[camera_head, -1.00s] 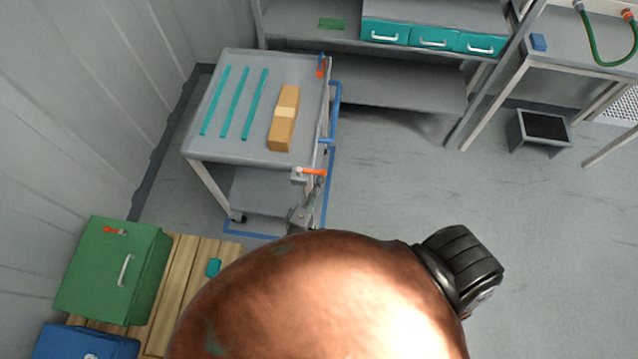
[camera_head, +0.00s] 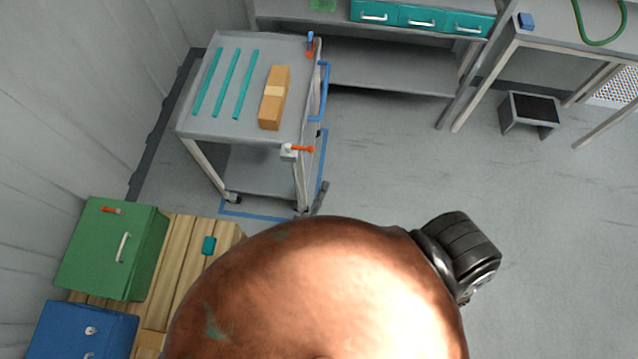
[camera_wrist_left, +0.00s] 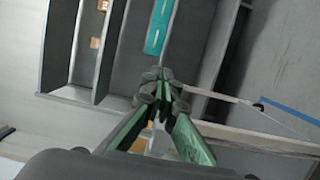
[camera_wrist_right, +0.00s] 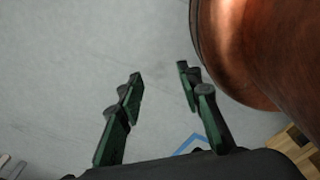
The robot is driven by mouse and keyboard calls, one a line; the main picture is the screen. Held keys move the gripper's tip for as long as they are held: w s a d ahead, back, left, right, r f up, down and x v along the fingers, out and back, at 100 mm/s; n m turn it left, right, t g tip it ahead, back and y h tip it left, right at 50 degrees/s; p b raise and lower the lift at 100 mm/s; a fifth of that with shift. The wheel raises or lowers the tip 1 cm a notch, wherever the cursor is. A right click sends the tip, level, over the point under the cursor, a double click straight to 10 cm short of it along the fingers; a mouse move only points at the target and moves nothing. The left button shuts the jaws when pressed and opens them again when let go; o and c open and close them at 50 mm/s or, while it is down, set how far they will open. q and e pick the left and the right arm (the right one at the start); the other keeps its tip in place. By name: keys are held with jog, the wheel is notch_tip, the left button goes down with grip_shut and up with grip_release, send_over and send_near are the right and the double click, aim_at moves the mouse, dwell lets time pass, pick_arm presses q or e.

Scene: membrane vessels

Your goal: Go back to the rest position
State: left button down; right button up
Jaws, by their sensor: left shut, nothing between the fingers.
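My left gripper (camera_wrist_left: 160,85) is shut in the left wrist view, with its green-sided fingers together and nothing between them. Shelves and a teal drawer front (camera_wrist_left: 158,25) show beyond the fingertips, apart from them. My right gripper (camera_wrist_right: 160,76) is open and empty in the right wrist view. Its dark green fingers stand apart over bare grey floor. In the head view the bottom centre is blocked, so the right gripper does not show there. A small dark piece by the trolley's near right leg is too unclear to name.
A grey trolley (camera_head: 205,125) carries several teal strips and a tan box (camera_head: 274,98). A green cabinet (camera_head: 105,250) and a blue box (camera_head: 85,335) stand at lower left by a wooden pallet (camera_head: 180,270). A step stool (camera_head: 530,112) stands at right.

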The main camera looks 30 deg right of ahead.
pick_arm(q)
jog(key=shift+s, duration=0.35)
pick_arm(e)
jog(key=shift+w, duration=0.7)
